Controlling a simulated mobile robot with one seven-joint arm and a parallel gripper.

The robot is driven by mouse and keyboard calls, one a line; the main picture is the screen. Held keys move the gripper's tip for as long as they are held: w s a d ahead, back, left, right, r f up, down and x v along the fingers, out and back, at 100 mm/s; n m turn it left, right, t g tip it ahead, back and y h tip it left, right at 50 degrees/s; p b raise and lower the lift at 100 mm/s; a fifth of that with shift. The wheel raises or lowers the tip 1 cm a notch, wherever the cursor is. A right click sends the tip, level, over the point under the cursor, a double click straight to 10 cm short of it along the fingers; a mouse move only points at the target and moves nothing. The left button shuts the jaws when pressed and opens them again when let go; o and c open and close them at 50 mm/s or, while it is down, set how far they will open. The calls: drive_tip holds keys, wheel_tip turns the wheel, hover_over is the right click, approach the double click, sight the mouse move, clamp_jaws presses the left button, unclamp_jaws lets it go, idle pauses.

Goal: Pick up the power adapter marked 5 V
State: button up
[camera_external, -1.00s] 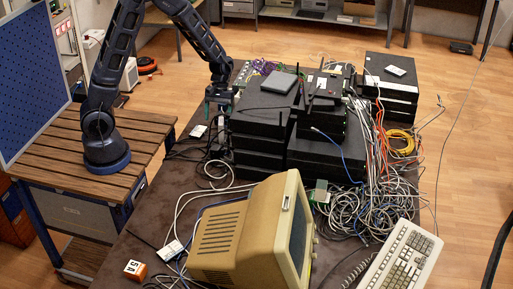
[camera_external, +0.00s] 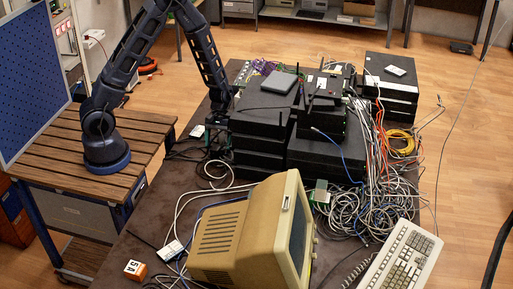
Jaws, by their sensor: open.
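My gripper (camera_external: 215,147) is low over the dark table, just left of the black device stack, pointing down. Its fingers are dark against dark cables, and I see nothing held between them. A small item with a white label (camera_external: 197,131) lies just left of my gripper among black cables. Another small item with a white label (camera_external: 171,250) lies left of the beige monitor. An orange block with a white face (camera_external: 134,269) near the table's front left seems to read "5A". I cannot read "5 V" on any item, so I cannot tell which is the adapter.
Stacked black boxes (camera_external: 259,145) stand close to the right of my gripper. A beige monitor (camera_external: 246,240) and a keyboard (camera_external: 402,262) are at the front. Tangled grey cables (camera_external: 372,210) fill the right side. Bare table (camera_external: 160,215) shows at the left.

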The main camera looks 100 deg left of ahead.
sight(218, 146)
drive_tip(key=shift+x, duration=1.9)
drive_tip(key=shift+d, duration=0.1)
drive_tip(key=c, duration=1.2)
drive_tip(key=shift+o, duration=0.2)
drive_tip(key=shift+r, duration=0.1)
